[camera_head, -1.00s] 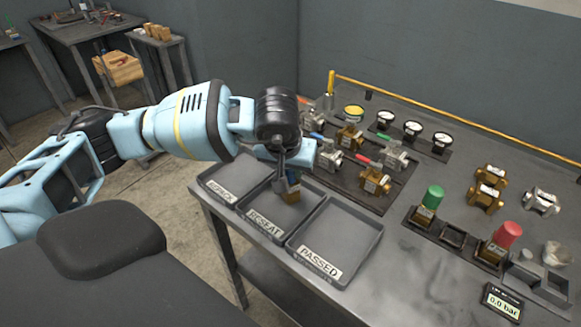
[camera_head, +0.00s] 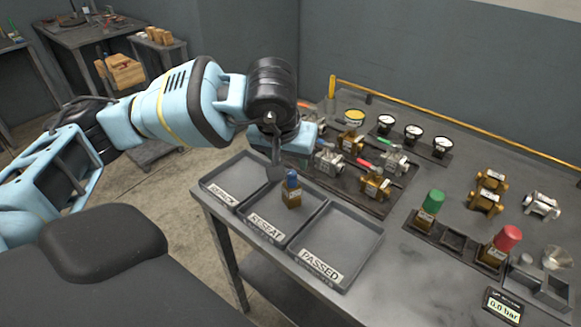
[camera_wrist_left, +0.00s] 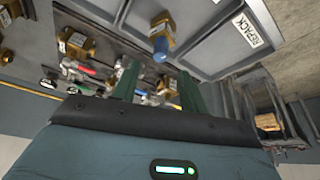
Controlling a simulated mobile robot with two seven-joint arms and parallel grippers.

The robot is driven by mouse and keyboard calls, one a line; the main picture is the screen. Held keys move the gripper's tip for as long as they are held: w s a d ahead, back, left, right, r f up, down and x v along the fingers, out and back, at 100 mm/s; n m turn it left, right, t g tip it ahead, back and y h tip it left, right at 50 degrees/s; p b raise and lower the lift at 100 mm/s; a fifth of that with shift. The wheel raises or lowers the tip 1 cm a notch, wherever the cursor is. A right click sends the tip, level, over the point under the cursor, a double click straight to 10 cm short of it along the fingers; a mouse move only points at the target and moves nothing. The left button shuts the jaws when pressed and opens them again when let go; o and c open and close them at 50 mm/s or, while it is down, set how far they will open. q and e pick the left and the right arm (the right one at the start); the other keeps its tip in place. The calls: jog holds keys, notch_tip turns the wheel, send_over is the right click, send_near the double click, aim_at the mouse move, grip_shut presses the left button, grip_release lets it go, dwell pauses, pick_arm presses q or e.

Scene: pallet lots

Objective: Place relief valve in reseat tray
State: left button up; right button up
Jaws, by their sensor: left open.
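The relief valve (camera_head: 291,192), a brass body with a blue cap, stands upright in the reseat tray (camera_head: 262,228), the middle one of three trays. It also shows in the left wrist view (camera_wrist_left: 162,36), with its blue cap toward the camera. My left gripper (camera_head: 275,170) is open and empty, above and just left of the valve in the head view, apart from it. In the left wrist view its green-grey fingers (camera_wrist_left: 158,82) are spread, with nothing between them. My right gripper is not in view.
The repack tray (camera_head: 222,193) and the passed tray (camera_head: 322,275) flank the reseat tray, both empty. Several valves stand on a dark board (camera_head: 345,183) behind. A green-capped valve (camera_head: 429,207) and a red-capped valve (camera_head: 498,246) stand in a rack at right.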

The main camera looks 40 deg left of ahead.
pick_arm(q)
jog(key=shift+v, duration=2.7)
